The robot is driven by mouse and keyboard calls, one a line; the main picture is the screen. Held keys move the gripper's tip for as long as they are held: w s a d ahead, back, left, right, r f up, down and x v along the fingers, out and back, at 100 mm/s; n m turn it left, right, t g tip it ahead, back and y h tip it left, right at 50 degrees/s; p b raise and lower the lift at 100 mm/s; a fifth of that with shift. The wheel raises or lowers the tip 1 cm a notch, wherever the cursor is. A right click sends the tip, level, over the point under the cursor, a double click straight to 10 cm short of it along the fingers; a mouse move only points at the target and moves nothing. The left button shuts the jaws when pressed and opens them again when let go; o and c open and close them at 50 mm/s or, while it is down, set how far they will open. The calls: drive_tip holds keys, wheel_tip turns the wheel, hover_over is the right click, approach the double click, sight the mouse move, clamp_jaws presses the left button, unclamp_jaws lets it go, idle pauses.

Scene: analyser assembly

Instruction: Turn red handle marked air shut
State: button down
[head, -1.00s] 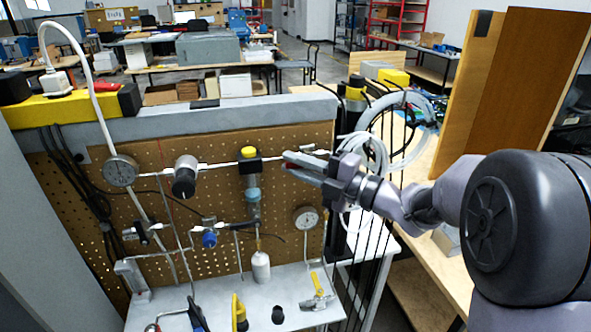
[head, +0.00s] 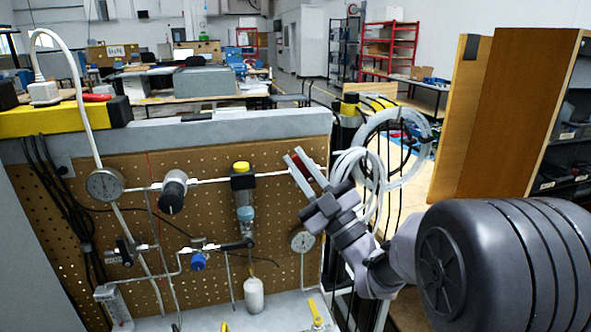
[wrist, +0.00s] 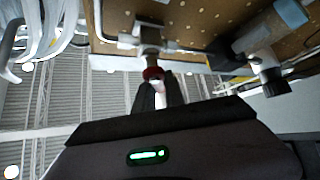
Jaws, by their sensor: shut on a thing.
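The red handle (head: 300,163) is on the thin pipe at the upper right of the pegboard. My gripper (head: 302,168) is shut on it, with fingers pointing up and slightly left in the head view. The fingers hide much of the handle, and its marking cannot be read. In the wrist view, a red part (wrist: 153,73) shows at the fingertips, below a metal fitting (wrist: 150,40) on the pipe.
A round gauge (head: 302,241) sits below my gripper, and a yellow-capped regulator (head: 243,190) is to its left. Coiled white tubing (head: 360,180) hangs close on the right. A yellow handle (head: 315,312) is lower down.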

drive_tip(key=m+t+h, duration=0.1)
drive_tip(key=m, duration=0.1)
drive_tip(key=m+t+h, duration=0.1)
drive_tip(key=m+t, duration=0.1)
drive_tip(key=d+m+t+h, duration=0.1)
drive_tip(key=m, duration=0.1)
drive_tip(key=shift+w+r+m+t+h, duration=0.2)
drive_tip(key=shift+m+t+h, duration=0.1)
drive_tip(key=shift+m+h, duration=0.1)
drive_tip(key=shift+w+d+m+t+h, duration=0.15)
drive_tip(key=shift+m+t+h, duration=0.4)
drive_tip(key=shift+m+h, duration=0.6)
drive_tip(key=shift+s+d+m+t+h, duration=0.15)
drive_tip(key=shift+m+t+h, duration=0.35)
drive_tip(key=shift+m+h, duration=0.65)
drive_tip(key=shift+w+d+m+t+h, duration=0.15)
drive_tip(key=shift+m+t+h, duration=0.4)
drive_tip(key=shift+m+h, duration=0.55)
drive_tip(key=shift+d+m, duration=0.1)
drive_tip(key=shift+m, duration=0.3)
drive_tip(key=shift+r, duration=0.1)
drive_tip(key=c, duration=1.4)
unclamp_jaws()
